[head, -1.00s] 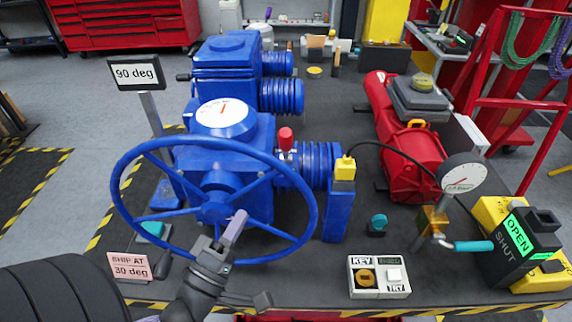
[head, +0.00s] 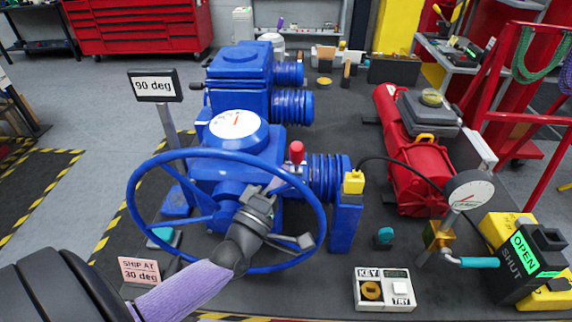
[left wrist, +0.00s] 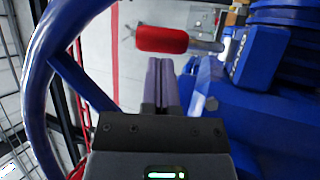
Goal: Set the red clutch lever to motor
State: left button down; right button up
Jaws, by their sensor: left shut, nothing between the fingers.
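The red clutch lever (head: 297,151) stands upright on the right side of the blue valve actuator (head: 232,165), behind the blue handwheel's upper right rim (head: 319,205). In the left wrist view the lever's red grip (left wrist: 163,39) lies across the picture just beyond the fingertips, on a metal stem. My left gripper (head: 262,195) is over the handwheel in the head view, its fingers partly hidden. In the left wrist view its fingers (left wrist: 160,72) are together and empty, apart from the lever as far as I can tell. My right gripper is out of view.
The handwheel (left wrist: 38,90) runs close along the left of the wrist view. A yellow-topped blue post (head: 346,210) stands right of the lever. A gauge (head: 468,190), a key box (head: 384,289) and an OPEN/SHUT indicator (head: 525,255) are farther right. A 90 deg sign (head: 154,86) stands left.

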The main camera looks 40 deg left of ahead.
aim_at(297, 158)
pick_arm(q)
jog(key=shift+x, duration=0.95)
jog(key=shift+r+p, duration=0.15)
jog(key=shift+p, duration=0.2)
jog(key=g+p, duration=0.1)
jog(key=p, duration=0.1)
jog(key=w+r+n+g+p, duration=0.1)
jog(key=p, duration=0.1)
jog(key=a+g+p, duration=0.1)
jog(key=p, duration=0.2)
jog(key=shift+w+r+n, duration=0.25)
jog(key=shift+w+n, duration=0.1)
jog(key=shift+n, duration=0.05)
jog(key=shift+f, duration=0.2)
